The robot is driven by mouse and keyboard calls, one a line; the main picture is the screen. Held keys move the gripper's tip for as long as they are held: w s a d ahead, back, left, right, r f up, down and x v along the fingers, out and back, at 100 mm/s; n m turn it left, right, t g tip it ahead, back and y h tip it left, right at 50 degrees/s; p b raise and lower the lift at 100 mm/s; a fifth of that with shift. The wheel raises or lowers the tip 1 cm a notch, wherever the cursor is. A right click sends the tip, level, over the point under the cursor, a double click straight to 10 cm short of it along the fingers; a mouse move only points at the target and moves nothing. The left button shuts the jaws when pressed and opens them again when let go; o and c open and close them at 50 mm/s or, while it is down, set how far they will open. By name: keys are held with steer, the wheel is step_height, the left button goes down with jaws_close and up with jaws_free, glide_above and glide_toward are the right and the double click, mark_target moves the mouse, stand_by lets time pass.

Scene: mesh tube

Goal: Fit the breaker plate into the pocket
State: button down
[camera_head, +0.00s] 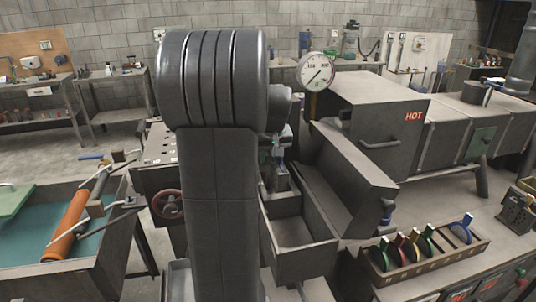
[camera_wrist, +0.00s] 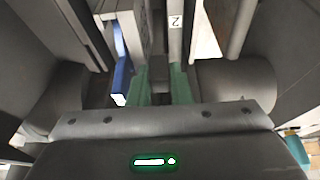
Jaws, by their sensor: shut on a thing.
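My gripper (camera_wrist: 160,88) shows in the wrist view with two green fingers. They are shut on a dark grey piece (camera_wrist: 158,68). Only a small part of this piece shows, and I cannot tell whether it is the breaker plate. In the head view my arm covers much of the middle, and my gripper (camera_head: 278,150) shows only partly beside it, in front of the machine. A rack (camera_head: 430,262) at the lower right holds several plate-like pieces with coloured rims or handles, including a blue one (camera_head: 467,229). I cannot make out the pocket in either view.
An open grey bin (camera_head: 302,262) stands just right of my arm. A long machine housing marked HOT (camera_head: 375,115) and a dial gauge (camera_head: 316,71) are behind it. A blue strip (camera_wrist: 122,74) lies close left of the fingers. A tank with an orange roller (camera_head: 66,226) is at left.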

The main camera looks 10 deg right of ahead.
steer(key=shift+f+b, duration=0.65)
steer(key=shift+f, duration=0.7)
steer(key=c, duration=1.3)
jaws_free()
steer(key=b+v, duration=0.1)
steer(key=v, duration=1.1)
steer(key=shift+s, duration=0.1)
steer(key=x, duration=1)
steer(key=shift+p, duration=0.4)
